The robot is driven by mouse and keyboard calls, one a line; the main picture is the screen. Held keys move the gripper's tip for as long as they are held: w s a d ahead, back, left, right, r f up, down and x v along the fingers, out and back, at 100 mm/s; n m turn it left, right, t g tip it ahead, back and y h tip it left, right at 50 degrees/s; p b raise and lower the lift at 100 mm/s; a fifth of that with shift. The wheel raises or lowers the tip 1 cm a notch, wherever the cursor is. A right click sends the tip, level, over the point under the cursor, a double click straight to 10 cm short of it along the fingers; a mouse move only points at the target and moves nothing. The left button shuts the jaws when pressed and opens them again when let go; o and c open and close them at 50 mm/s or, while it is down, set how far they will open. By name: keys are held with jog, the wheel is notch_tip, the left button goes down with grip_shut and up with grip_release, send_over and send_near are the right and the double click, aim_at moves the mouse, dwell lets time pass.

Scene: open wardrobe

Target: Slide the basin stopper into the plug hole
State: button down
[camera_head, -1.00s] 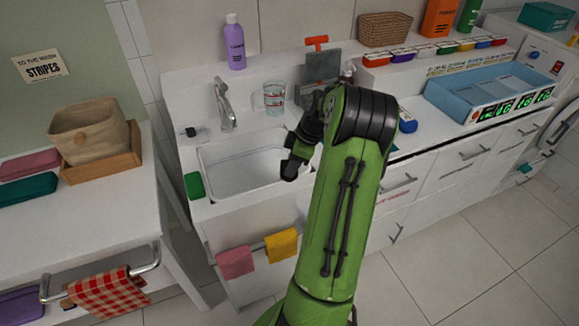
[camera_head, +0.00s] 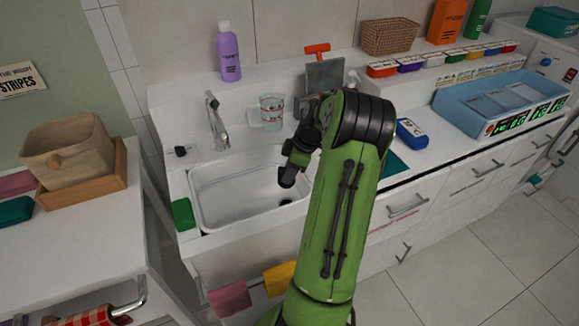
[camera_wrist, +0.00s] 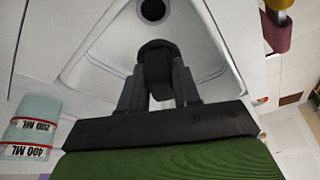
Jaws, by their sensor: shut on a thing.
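A dark stopper (camera_wrist: 157,63) sits between the fingers of my gripper (camera_wrist: 158,92) in the wrist view. In the head view, the dark stopper (camera_head: 288,178) is at the lower end of my gripper (camera_head: 294,160), over the right part of the white basin (camera_head: 230,200). The plug hole (camera_wrist: 153,10) is a dark round opening in the basin floor, beyond the stopper and apart from it in the wrist view. In the head view the plug hole (camera_head: 287,198) shows partly, just below the stopper. My gripper is shut on the stopper.
The tap (camera_head: 216,122) stands behind the basin, with a clear cup (camera_head: 270,112) to its right. A green sponge (camera_head: 183,214) lies on the left rim. A purple bottle (camera_head: 229,52) stands on the back ledge. A blue tray (camera_head: 500,95) is at the right.

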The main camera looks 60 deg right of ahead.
jog(key=f, duration=0.1)
jog(key=f+b, duration=0.1)
jog(key=f, duration=0.1)
jog(key=shift+w+d+f, duration=0.1)
jog(key=shift+w+d, duration=0.1)
jog(key=shift+f+b, duration=2.2)
jog(key=shift+f, duration=0.55)
jog(key=shift+s+f, duration=0.1)
jog(key=shift+f+b, duration=0.3)
jog(key=shift+b, duration=0.05)
jog(key=shift+f+b, duration=0.35)
jog(key=shift+f, duration=0.15)
jog(key=shift+r+p, duration=0.45)
jog(key=shift+r, duration=0.2)
